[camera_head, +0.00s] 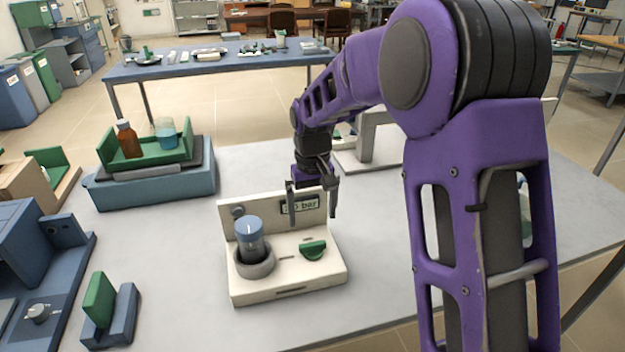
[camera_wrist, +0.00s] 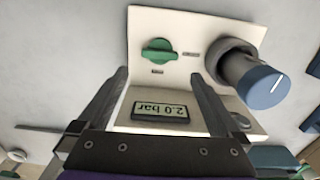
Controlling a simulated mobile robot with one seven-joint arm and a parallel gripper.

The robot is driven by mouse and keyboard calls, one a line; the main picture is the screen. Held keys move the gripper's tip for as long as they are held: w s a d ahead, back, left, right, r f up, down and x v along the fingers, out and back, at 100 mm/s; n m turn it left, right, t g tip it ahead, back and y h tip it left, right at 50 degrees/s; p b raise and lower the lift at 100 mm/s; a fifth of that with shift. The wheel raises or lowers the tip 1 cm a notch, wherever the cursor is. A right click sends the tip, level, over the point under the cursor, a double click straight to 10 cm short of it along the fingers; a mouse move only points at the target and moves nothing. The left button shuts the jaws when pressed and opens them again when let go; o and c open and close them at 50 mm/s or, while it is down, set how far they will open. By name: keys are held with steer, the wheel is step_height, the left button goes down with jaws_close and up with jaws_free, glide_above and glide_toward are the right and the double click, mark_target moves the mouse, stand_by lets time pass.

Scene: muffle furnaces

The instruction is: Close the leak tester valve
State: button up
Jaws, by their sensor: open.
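The leak tester (camera_head: 290,281) is a cream unit with a base and an upright back panel on the grey table. Its green valve knob (camera_head: 313,250) sits on the right of the base; it also shows in the wrist view (camera_wrist: 158,51). A blue-capped cylinder (camera_head: 249,238) stands in a grey round holder on the left. The display (camera_head: 300,204) is partly hidden by my gripper in the head view; in the wrist view the display (camera_wrist: 160,111) reads 2.0 bar. My gripper (camera_head: 312,212) is open and empty, pointing down at the back panel, above and behind the knob.
A blue-grey box (camera_head: 150,188) with a green tray holding bottles stands at the back left. A green and blue block (camera_head: 108,310) and a blue device (camera_head: 40,265) are at the left. Bare table lies around the tester.

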step_height(320, 180, up, 9)
steer(key=shift+f+p, duration=0.15)
steer(key=shift+p, duration=0.25)
